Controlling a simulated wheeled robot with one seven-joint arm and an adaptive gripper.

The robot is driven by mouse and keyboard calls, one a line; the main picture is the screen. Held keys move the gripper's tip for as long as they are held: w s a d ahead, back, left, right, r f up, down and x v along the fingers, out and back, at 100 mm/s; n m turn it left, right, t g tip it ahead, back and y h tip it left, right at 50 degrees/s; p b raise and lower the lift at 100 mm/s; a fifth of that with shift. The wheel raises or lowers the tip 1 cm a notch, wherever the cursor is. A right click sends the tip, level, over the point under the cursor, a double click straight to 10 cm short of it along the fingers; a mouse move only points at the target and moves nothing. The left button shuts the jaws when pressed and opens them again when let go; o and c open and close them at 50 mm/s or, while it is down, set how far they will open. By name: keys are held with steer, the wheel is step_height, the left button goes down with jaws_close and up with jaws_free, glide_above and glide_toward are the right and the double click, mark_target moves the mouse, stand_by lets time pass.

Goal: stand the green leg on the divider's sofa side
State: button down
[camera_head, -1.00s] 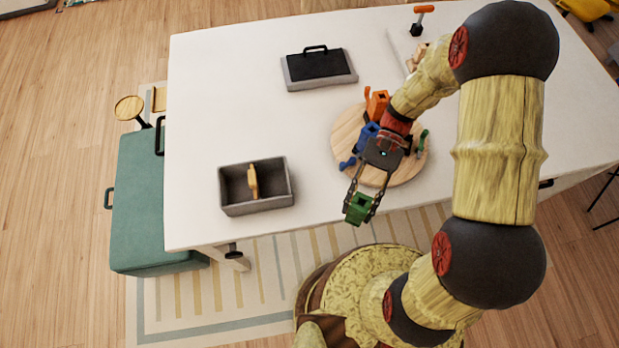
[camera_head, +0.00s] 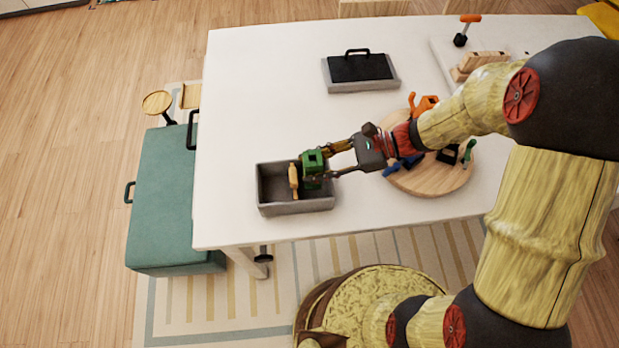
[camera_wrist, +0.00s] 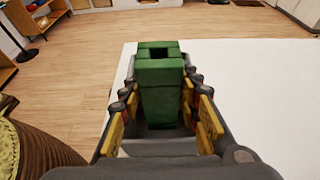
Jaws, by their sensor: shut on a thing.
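The green leg (camera_head: 315,162) is a blocky piece with a square hole in its top. My gripper (camera_head: 318,174) is shut on it, one finger on each side; the wrist view also shows the green leg (camera_wrist: 159,72) between the fingers. It is over the right part of the grey open box (camera_head: 296,208), right of the light wooden divider (camera_head: 293,181). I cannot tell how far it is above the box floor or whether it touches the divider. A teal padded block (camera_head: 163,199) stands left of the table; I cannot tell if it is the sofa.
A round wooden board (camera_head: 431,184) holds orange, blue and small green pieces, partly hidden by my arm. A grey tray with a black handled lid (camera_head: 361,73) lies behind the box. The white table (camera_head: 262,110) is clear around them.

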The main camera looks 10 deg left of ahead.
steer(key=shift+f+b, duration=0.55)
steer(key=shift+f, duration=1.8)
steer(key=shift+f, duration=0.15)
steer(key=c, duration=1.3)
jaws_free()
